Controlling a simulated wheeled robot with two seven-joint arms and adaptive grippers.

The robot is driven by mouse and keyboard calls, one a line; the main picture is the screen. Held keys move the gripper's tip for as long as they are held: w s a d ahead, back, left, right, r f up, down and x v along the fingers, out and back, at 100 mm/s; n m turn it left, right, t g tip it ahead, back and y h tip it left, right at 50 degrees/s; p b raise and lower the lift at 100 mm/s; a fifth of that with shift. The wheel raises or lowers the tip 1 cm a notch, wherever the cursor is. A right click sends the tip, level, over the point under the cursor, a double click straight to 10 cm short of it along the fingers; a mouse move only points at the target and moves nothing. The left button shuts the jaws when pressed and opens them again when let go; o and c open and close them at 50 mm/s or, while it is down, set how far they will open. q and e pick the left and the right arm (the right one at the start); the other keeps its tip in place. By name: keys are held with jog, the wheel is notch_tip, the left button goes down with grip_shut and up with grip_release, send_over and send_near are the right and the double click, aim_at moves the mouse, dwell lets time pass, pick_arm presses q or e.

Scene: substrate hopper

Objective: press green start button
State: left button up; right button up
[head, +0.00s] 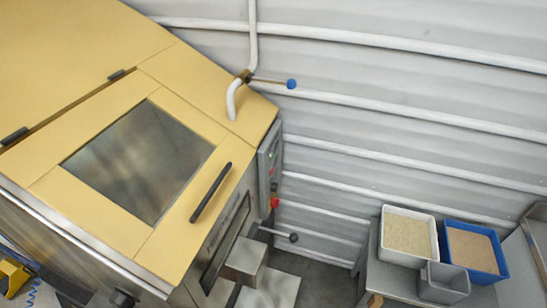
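A grey control panel (264,160) is fixed to the right side of the yellow hopper machine (190,60). A small green spot that looks like the start button (271,156) shows on its face, seen at a steep angle. A small red spot lies just below it, and a larger red knob (275,202) sticks out near the panel's lower end. Neither of my grippers is in view, and nothing touches the panel.
A lever with a blue ball (291,84) and one with a dark ball (294,238) stick out right of the machine. A table at lower right holds a white bin (384,245), a blue bin (503,272) and a small grey bin (443,284). Floor shows between.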

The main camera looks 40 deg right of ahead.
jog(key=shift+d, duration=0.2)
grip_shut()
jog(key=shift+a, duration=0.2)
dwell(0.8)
